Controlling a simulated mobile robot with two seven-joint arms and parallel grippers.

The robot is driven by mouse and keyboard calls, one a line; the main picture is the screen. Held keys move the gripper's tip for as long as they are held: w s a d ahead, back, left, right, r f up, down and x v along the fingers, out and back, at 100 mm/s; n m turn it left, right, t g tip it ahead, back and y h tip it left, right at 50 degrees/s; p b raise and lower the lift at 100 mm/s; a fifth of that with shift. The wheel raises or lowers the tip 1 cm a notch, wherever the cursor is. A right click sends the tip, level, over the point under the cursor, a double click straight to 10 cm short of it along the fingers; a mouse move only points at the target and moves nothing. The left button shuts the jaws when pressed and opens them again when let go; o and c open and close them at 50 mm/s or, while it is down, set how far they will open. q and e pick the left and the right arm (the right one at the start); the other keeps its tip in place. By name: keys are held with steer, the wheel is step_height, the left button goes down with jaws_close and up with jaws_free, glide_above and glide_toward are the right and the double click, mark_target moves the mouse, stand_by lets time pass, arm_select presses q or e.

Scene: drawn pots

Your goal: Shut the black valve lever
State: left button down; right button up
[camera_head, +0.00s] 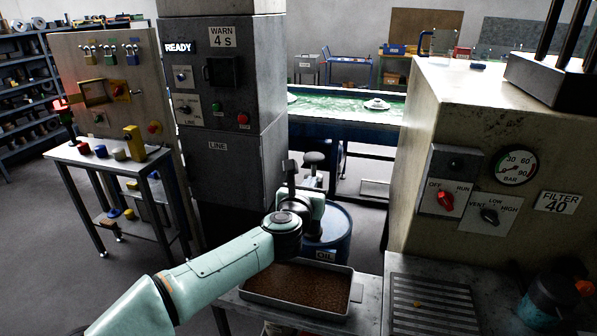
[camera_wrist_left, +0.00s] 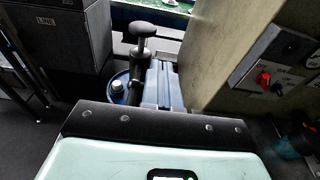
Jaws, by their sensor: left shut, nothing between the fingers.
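A black upright handle with a rounded crosspiece (camera_wrist_left: 143,32) stands above the blue oil drum (camera_wrist_left: 117,88) in the left wrist view. In the head view a dark rounded top (camera_head: 313,158) shows just behind my left gripper (camera_head: 290,168). I cannot tell for sure whether this handle is the valve lever, and its lower part is not clear. My left gripper is shut and empty, pointing away from me close to the drum. The drum (camera_head: 337,240) is partly hidden by my arm. My right gripper is not in view.
A tray of brown granules (camera_head: 300,309) lies below my left arm. A grey cabinet (camera_head: 218,165) stands left of the gripper. On the right, a beige machine (camera_head: 425,125) carries a red knob (camera_head: 445,201), a black selector knob (camera_head: 489,216) and a gauge (camera_head: 515,166).

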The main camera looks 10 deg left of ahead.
arm_select(q)
steer(key=s+r+p, duration=0.2)
steer(key=s+r, duration=0.7)
steer(key=r, duration=0.1)
steer(key=shift+s+a+r, duration=0.15)
steer(key=shift+s+a, duration=0.1)
steer(key=shift+s, duration=0.1)
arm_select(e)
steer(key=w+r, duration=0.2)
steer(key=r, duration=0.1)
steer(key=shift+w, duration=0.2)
